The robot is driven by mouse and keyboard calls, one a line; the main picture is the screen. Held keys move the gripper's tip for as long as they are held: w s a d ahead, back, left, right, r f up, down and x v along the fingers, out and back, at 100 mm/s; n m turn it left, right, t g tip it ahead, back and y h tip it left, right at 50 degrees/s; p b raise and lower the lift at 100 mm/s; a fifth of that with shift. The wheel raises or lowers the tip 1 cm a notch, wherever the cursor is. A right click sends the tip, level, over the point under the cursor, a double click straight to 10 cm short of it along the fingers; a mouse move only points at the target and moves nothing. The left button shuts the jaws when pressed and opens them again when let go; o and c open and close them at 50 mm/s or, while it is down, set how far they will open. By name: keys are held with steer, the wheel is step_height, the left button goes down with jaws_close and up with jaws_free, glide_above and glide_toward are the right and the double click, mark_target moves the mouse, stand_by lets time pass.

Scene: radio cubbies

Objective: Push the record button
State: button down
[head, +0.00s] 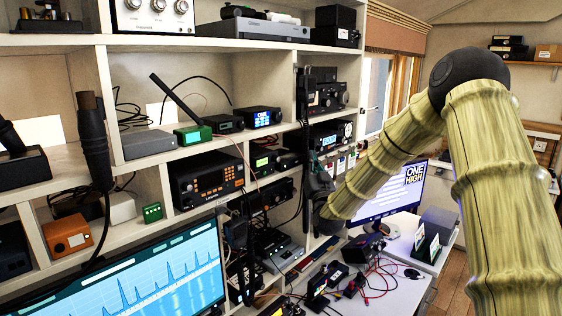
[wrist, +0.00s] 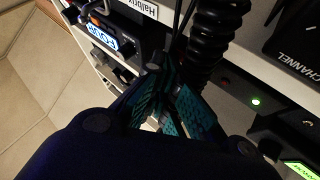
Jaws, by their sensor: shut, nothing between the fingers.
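My gripper (wrist: 168,88) is shut and empty in the wrist view, its teal-padded fingers together in front of a shelf of radio gear. In the head view my arm reaches in from the right and the dark gripper (head: 318,182) is at the shelf's right part, hard to make out there. A small green-lit spot (wrist: 256,101) and a dim red spot (wrist: 225,80) show on a dark grey unit to the right of the fingertips. I cannot tell whether either is the record button. No label reading record is legible.
A black coiled cord (wrist: 208,40) hangs just beyond the fingers. A device with a lit blue display (wrist: 103,36) is at upper left. In the head view, a monitor with a spectrum trace (head: 150,280) stands at lower left, and cables clutter the white desk (head: 385,290).

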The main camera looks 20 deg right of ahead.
steer(key=shift+w, duration=0.1)
stand_by(0.5)
steer(key=shift+s+d+b, duration=0.2)
steer(key=shift+s+b, duration=0.15)
steer(key=shift+s, duration=0.2)
steer(key=shift+s+d+b, duration=0.15)
steer(key=shift+s+d, duration=0.25)
steer(key=shift+s, duration=0.5)
steer(key=shift+s+d+b, duration=0.15)
steer(key=shift+s+d, duration=0.2)
steer(key=shift+s, duration=0.6)
steer(key=shift+s+d+b, duration=0.15)
steer(key=shift+s+d, duration=0.25)
steer(key=shift+s, duration=0.5)
